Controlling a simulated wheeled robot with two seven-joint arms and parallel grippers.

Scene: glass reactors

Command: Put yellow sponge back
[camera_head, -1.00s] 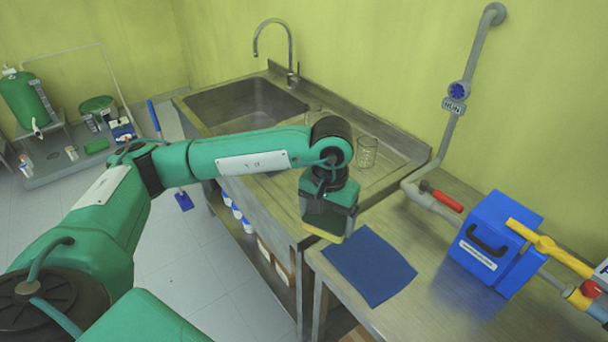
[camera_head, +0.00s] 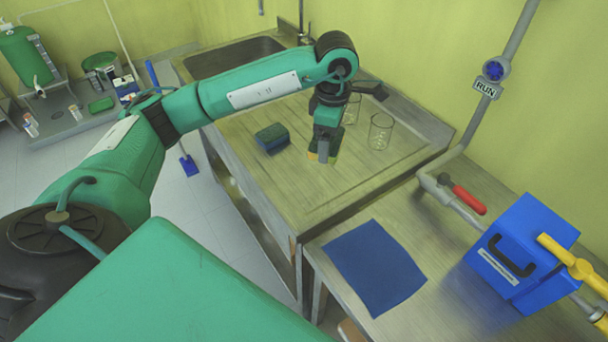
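My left arm reaches in from the left, and my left gripper (camera_head: 323,155) hangs over the draining board of the steel sink counter (camera_head: 290,195). Small patches of yellow show on both sides of a grey fingertip; this looks like the yellow sponge (camera_head: 334,157), shut in the gripper and mostly hidden by it. I cannot tell whether it touches the board. A dark green sponge-like block (camera_head: 272,138) lies on the board to the left of the gripper. My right gripper is not in view.
Two glass beakers (camera_head: 381,132) (camera_head: 352,108) stand just right of and behind the gripper. The sink basin (camera_head: 232,57) is at the back left. A blue cloth (camera_head: 375,266) and a blue box (camera_head: 520,252) are on the lower right table. The board's front part is clear.

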